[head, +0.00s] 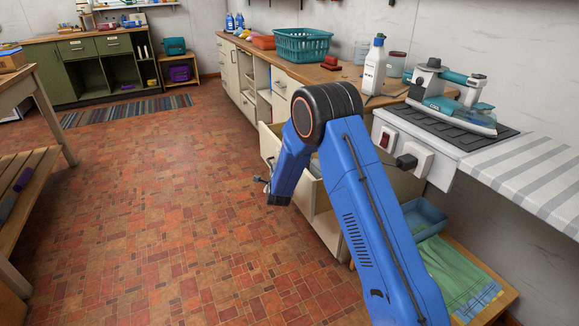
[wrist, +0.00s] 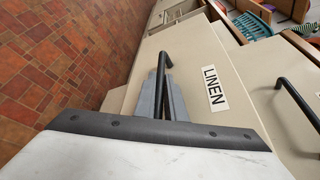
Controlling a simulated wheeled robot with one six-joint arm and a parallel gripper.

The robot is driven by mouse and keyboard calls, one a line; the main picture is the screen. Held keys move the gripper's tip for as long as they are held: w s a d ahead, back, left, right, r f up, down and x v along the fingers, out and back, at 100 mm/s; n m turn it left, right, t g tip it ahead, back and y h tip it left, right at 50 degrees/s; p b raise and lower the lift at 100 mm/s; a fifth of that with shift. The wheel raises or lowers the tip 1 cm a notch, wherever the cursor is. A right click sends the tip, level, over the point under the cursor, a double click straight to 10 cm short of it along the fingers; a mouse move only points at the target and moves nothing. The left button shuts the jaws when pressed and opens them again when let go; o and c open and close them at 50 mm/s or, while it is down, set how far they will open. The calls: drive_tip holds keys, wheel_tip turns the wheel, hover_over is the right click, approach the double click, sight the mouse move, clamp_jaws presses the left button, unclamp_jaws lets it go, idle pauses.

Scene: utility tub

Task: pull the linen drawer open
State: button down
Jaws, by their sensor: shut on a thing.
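The linen drawer (wrist: 195,55) has a cream front with a white label reading LINEN (wrist: 215,88) in the wrist view. Its dark bar handle (wrist: 166,58) lies between the grey fingers of my gripper (wrist: 161,98), which are shut on it. In the head view, a cream drawer front (head: 268,146) stands out from the cabinet beside my arm. My gripper (head: 262,181) shows there only as a small grey piece left of my blue arm, which hides the handle and much of the front.
Another dark handle (wrist: 298,103) is on the neighbouring front at right. The wooden counter (head: 318,74) above carries a teal basket (head: 303,45) and a white bottle (head: 374,66). A blue tub (head: 424,216) stands low at right. The tiled floor (head: 170,190) left of the cabinet is clear.

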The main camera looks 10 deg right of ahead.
drive_tip(key=s+a, duration=0.2)
drive_tip(key=a, duration=0.6)
drive_tip(key=s+a, duration=0.3)
drive_tip(key=a, duration=0.5)
drive_tip(key=shift+s+a, duration=0.25)
drive_tip(key=shift+a, duration=0.1)
drive_tip(key=c, duration=2.1)
unclamp_jaws()
drive_tip(key=v, duration=1.7)
drive_tip(key=shift+s, duration=0.2)
drive_tip(key=shift+r, duration=0.1)
